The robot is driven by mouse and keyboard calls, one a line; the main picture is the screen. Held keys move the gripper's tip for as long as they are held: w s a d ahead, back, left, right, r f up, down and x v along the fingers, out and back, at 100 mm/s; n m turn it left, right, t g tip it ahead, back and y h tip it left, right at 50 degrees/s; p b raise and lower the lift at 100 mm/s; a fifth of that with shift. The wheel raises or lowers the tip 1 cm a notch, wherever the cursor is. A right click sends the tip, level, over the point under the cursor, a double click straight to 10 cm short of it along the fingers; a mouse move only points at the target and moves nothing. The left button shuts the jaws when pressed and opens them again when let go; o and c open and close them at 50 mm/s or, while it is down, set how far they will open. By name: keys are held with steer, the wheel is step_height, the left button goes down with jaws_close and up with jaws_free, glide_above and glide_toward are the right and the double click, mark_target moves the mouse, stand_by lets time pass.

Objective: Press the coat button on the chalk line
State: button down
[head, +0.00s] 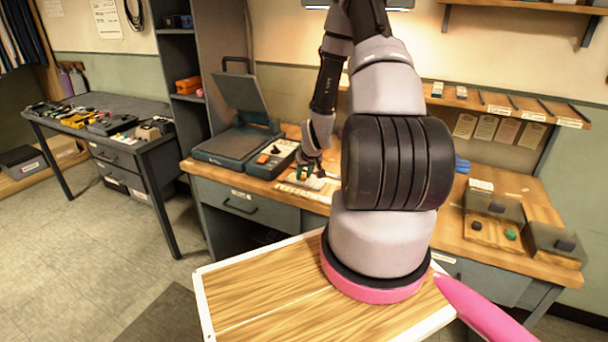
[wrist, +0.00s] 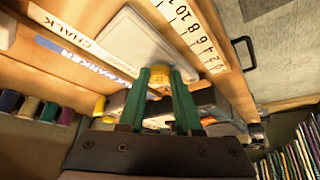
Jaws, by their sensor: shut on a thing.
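My gripper (wrist: 158,88) has its two green fingers close together on a small yellow, rounded thing (wrist: 158,76) in the wrist view. It may be the coat button, but its shape is largely hidden between the fingers. In the head view my gripper (head: 305,173) is low over the front of the workbench. A white strip reading CHALK (wrist: 72,32) lies to the left in the wrist view, beside a blue MARKER strip (wrist: 60,53). A pale flat plate (wrist: 128,42) lies just beyond the fingertips. I cannot tell whether the yellow thing touches it.
A number scale (wrist: 190,32) runs along the wood in the wrist view. In the head view, an open-lidded press (head: 235,145) and a control box (head: 270,158) stand left of my gripper. Trays (head: 495,230) stand right. A cluttered side table (head: 100,115) is far left.

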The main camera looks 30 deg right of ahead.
steer(key=c, duration=0.5)
jaws_free()
steer(key=s+a+r, duration=0.2)
steer(key=s+r, duration=0.1)
steer(key=r, duration=0.7)
steer(key=s+a+r+m, duration=0.1)
steer(key=s+a+r, duration=0.2)
steer(key=r, duration=0.8)
steer(key=s+a+r, duration=0.2)
steer(key=s+r, duration=0.1)
steer(key=r, duration=0.7)
steer(key=s+a+r+y, duration=0.1)
steer(key=s+a+r, duration=0.1)
steer(key=s+r, duration=0.3)
steer(key=s+a+r+m+y, duration=0.1)
steer(key=s+a+r, duration=0.2)
steer(key=s+r, duration=0.2)
steer(key=s+a+r+t+y, duration=0.1)
steer(key=s+a+r, duration=0.2)
steer(key=s+r, duration=0.2)
steer(key=shift+s+a+r+m, duration=0.1)
steer(key=shift+s+r+m, duration=0.1)
steer(key=shift+s, duration=0.2)
steer(key=shift+s+a+r+m, duration=0.1)
steer(key=shift+s+m, duration=0.1)
steer(key=shift+s, duration=0.2)
